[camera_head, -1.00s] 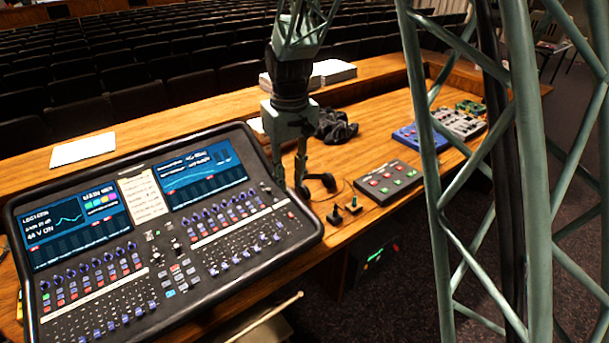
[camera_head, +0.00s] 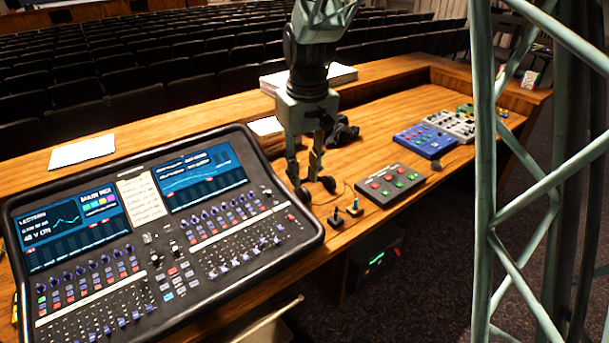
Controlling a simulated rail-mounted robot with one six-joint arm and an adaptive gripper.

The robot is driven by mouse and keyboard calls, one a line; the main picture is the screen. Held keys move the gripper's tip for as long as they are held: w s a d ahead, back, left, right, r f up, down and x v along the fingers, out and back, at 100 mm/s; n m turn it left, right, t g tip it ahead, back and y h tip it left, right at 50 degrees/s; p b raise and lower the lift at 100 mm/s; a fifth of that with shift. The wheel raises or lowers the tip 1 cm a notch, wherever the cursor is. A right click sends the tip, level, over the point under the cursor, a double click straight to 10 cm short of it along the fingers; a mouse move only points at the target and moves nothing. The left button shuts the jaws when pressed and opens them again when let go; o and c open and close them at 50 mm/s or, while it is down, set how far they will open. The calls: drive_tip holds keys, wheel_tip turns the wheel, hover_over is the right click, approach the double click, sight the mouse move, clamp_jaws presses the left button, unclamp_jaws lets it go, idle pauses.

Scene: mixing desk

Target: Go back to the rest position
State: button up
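My gripper (camera_head: 305,172) hangs over the wooden desk (camera_head: 390,150), just past the right end of the mixing console (camera_head: 170,225). Its two fingers point down and stand apart with nothing visible between them. A dark rounded object (camera_head: 328,183) shows beside the fingertips; I cannot tell whether they touch it. The console has two lit screens and rows of faders and knobs. My gripper partly hides a black item (camera_head: 345,131) behind it.
Right of my gripper lie two small black switches (camera_head: 353,207), a grey button box (camera_head: 391,184), a blue box (camera_head: 425,140) and a pale box (camera_head: 452,125). White paper stacks (camera_head: 333,77) lie behind. Seat rows fill the background. My green lattice structure covers the right side.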

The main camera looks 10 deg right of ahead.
idle(0.4)
drive_tip(key=s+d+r+m+t+b, duration=0.1)
drive_tip(key=s+d+r+b, duration=0.3)
drive_tip(key=s, duration=0.5)
drive_tip(key=s+d+r+m+b, duration=0.1)
drive_tip(key=s+d+r, duration=0.3)
drive_tip(key=s+r, duration=0.3)
drive_tip(key=s+d+f+m+t+b, duration=0.1)
drive_tip(key=s+d+f+b, duration=0.1)
drive_tip(key=s, duration=1)
drive_tip(key=s+d+f+m+b, duration=0.1)
drive_tip(key=s+d+f+b, duration=0.1)
drive_tip(key=s, duration=1)
drive_tip(key=shift+d+t+b, duration=0.4)
drive_tip(key=shift+d+b, duration=0.35)
drive_tip(key=shift+b, duration=0.25)
drive_tip(key=shift+c, duration=0.2)
